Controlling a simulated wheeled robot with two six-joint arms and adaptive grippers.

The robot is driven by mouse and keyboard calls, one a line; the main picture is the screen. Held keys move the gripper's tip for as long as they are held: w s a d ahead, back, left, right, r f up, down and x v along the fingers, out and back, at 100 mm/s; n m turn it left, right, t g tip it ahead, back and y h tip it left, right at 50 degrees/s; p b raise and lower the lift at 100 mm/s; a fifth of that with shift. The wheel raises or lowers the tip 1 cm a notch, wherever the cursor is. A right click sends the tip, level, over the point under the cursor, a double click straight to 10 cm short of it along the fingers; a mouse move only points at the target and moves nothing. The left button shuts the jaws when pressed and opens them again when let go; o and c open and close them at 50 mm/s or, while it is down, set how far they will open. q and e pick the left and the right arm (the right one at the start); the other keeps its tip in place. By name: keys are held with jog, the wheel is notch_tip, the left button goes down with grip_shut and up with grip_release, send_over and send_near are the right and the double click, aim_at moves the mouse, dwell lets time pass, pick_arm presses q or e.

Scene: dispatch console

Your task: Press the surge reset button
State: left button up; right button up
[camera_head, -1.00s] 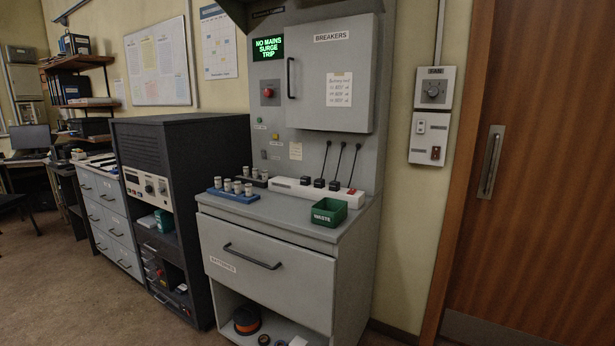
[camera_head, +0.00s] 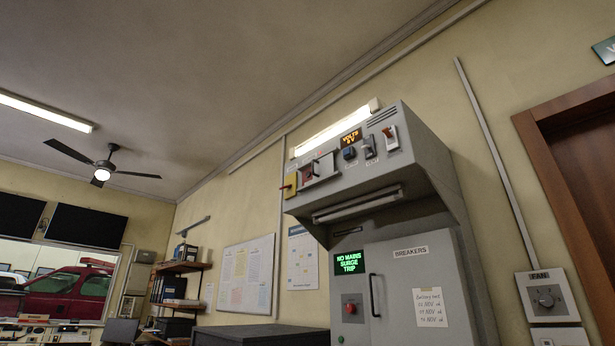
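A grey cabinet has a green-lit display (camera_head: 350,262) reading "NO MAINS SURGE TRIP". A red button (camera_head: 350,308) on a dark plate is below it. A sloped overhead panel (camera_head: 410,160) carries a blue button (camera_head: 349,153), a small amber display (camera_head: 350,137), a rocker switch (camera_head: 390,137), a dark switch (camera_head: 368,147), a handled part (camera_head: 318,170) and a yellow part (camera_head: 290,186) at its left end. I cannot read which control is labelled surge reset. Neither of my grippers is in view.
The breaker door (camera_head: 415,290) with a vertical handle (camera_head: 374,295) is shut. The overhead panel juts out above it. A fan control (camera_head: 546,297) is on the wall to the right, beside a wooden door (camera_head: 590,170). A dark rack top (camera_head: 260,334) is at lower left.

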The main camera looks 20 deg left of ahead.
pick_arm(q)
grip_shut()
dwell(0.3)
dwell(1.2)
